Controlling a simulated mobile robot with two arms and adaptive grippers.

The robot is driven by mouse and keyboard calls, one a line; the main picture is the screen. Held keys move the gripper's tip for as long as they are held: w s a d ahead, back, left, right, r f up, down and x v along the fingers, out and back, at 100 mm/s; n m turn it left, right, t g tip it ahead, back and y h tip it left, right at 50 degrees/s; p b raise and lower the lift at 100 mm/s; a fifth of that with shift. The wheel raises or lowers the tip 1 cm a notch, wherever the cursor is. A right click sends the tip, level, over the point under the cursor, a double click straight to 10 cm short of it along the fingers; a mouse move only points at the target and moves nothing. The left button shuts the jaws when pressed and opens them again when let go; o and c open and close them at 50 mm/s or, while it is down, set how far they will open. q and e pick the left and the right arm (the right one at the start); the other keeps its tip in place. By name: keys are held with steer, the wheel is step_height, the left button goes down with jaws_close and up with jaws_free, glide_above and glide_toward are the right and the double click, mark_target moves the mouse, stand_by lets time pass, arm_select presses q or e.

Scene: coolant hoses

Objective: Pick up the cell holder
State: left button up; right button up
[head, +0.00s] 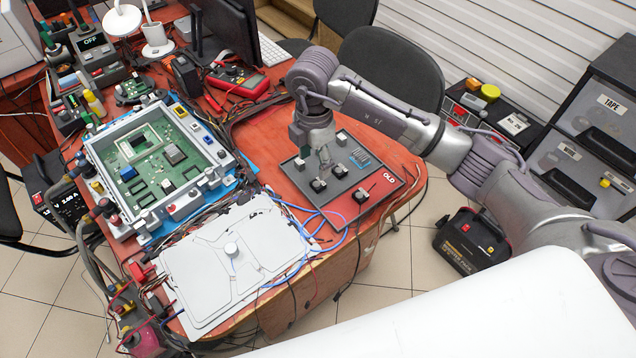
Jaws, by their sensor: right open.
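A dark grey tray (345,210) with a red corner marked OLD lies on the red desk. I cannot tell for certain which small part is the cell holder. My right gripper (325,163) points down over the left-middle of the tray, open, close to the small parts. Its fingers partly hide what lies behind them. My left gripper is not in view.
A white-framed case with a green circuit board (152,162) stands left of the tray. A flat pale plate (215,262) with blue hoses lies in front. A red multimeter (240,79) and a lamp (153,38) stand behind. Loose cables run along the desk edge.

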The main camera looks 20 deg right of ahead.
mark_target(317, 184)
steer(key=f, duration=0.3)
steer(key=f+p, duration=0.1)
steer(key=f, duration=0.3)
steer(key=shift+d+f, duration=0.2)
steer(key=shift+f, duration=0.05)
steer(key=shift+s, duration=0.1)
steer(key=c, duration=0.9)
